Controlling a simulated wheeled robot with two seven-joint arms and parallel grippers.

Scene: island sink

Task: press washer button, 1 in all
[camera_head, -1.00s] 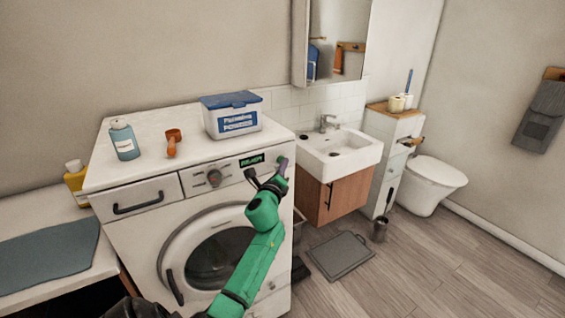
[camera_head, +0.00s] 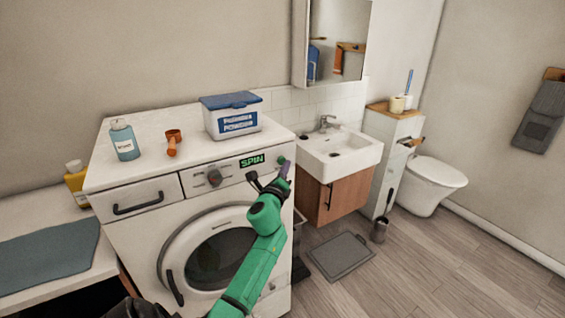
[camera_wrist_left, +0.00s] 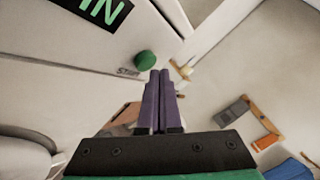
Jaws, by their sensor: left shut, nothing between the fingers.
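The white washer (camera_head: 140,240) stands at the left with its round door shut. Its display (camera_head: 251,160) reads SPIN in green. A round green button (camera_head: 281,160) sits right of the display. The button also shows in the left wrist view (camera_wrist_left: 145,60), near the word START, with part of the display (camera_wrist_left: 105,10). My left gripper (camera_head: 286,168) is shut, its purple fingers empty. In the left wrist view the fingertips (camera_wrist_left: 159,74) are just beside the button, with a small gap in the picture. My right gripper is not in view.
A sink (camera_head: 340,153) is to the right, with a floor mat (camera_head: 340,256) below.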

